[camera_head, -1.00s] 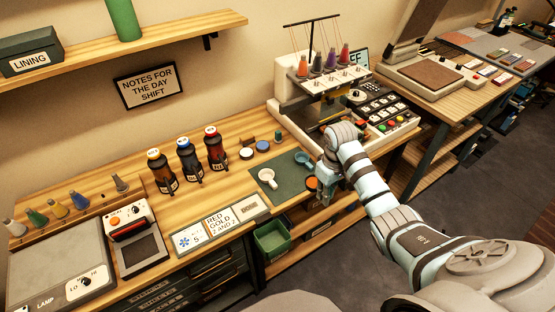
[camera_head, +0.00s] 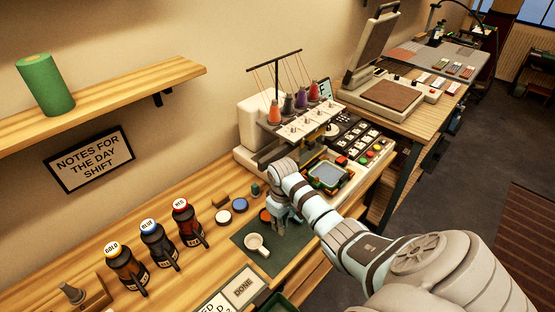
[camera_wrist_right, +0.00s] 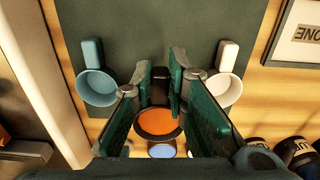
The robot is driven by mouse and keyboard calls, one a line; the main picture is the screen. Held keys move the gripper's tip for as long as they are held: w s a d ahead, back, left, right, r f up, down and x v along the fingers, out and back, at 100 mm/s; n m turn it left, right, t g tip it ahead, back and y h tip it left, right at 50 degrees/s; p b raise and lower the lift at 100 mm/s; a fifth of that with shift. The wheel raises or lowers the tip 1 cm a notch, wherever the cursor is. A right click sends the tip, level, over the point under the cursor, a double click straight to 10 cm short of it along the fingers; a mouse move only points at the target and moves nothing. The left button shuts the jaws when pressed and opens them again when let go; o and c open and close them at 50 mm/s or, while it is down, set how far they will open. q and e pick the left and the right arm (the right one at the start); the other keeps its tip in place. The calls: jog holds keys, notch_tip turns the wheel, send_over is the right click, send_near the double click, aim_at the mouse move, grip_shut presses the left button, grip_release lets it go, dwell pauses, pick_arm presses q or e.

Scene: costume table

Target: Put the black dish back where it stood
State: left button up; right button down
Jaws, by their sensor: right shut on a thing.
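The black dish (camera_wrist_right: 140,136), with an orange filling, is at the far end of my right gripper (camera_wrist_right: 160,85) in the right wrist view. The fingers are shut on its black handle. In the head view the orange filling (camera_head: 265,215) shows just left of the right gripper (camera_head: 283,218), near the back of the dark green mat (camera_head: 284,250). I cannot tell whether the dish touches the mat. A white cup (camera_head: 256,243) stands in front of it. A blue cup (camera_wrist_right: 97,86) is at the left in the wrist view, hidden by my arm in the head view. My left gripper is out of view.
White (camera_head: 223,216) and blue (camera_head: 239,205) lids lie just behind the mat. Dark bottles labelled gold (camera_head: 126,270), blue (camera_head: 159,245) and red (camera_head: 188,223) stand left. The embroidery machine (camera_head: 262,130) is behind my arm. A DONE card (camera_head: 243,287) lies in front.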

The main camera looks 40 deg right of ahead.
aim_at(282, 238)
notch_tip(282, 238, down, 4)
jog(key=shift+s+r+b, duration=0.15)
jog(key=shift+r+b, duration=0.1)
jog(key=shift+b, duration=0.25)
jog(key=shift+w+f, duration=0.2)
jog(key=shift+f, duration=0.1)
jog(key=shift+w, duration=0.2)
jog(key=c, duration=2)
grip_release()
jog(key=o, duration=0.4)
jog(key=shift+c, duration=0.2)
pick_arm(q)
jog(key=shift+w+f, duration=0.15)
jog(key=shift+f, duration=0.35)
pick_arm(e)
jog(key=shift+o, duration=0.3)
jog(key=shift+s+r, duration=0.15)
notch_tip(282, 238, up, 11)
jog(key=p, duration=0.2)
jog(key=shift+p, duration=0.4)
jog(key=shift+r, duration=0.45)
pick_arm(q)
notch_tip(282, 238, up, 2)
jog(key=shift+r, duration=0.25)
